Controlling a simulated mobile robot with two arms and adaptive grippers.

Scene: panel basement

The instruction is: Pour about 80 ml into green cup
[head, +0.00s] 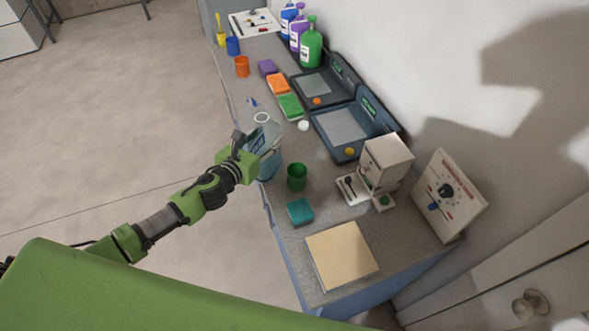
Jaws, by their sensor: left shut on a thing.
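A green cup (297,177) stands upright on the grey counter, right of my left gripper. My left gripper (257,148) is shut on a clear container (269,168) with bluish liquid showing low in it. The gripper and wrist hide part of the container's left side. The container is at the counter's left edge, close beside the cup; I cannot tell whether it touches the counter. No stream of liquid is visible. My right gripper is not in view.
A teal sponge (300,211) and a tan board (340,256) lie nearer me. Green and orange sponges (290,106) and bottles (311,48) stand farther back. Open floor lies left.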

